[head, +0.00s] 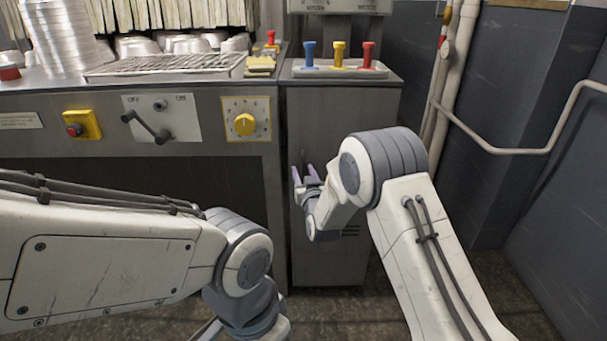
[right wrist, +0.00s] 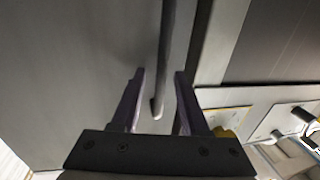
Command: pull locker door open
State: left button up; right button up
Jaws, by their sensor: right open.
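The locker door (head: 335,120) is the grey metal front of the narrow cabinet in the middle of the head view, and it looks shut. Its dark bar handle (right wrist: 168,50) shows in the right wrist view, its lower end between my fingers. My right gripper (head: 303,172) is at the door's left side in the head view. It also shows in the right wrist view (right wrist: 159,76), open, with one finger on each side of the handle and gaps on both sides. My left gripper is mostly hidden behind its own arm at the bottom of the head view.
Blue, yellow and red levers (head: 339,54) stand on top of the cabinet. To the left is a metal counter with a yellow dial (head: 245,123), a black crank (head: 147,128) and a rack (head: 165,64). A white pipe (head: 500,151) runs along the right wall.

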grip_shut()
dwell(1.4)
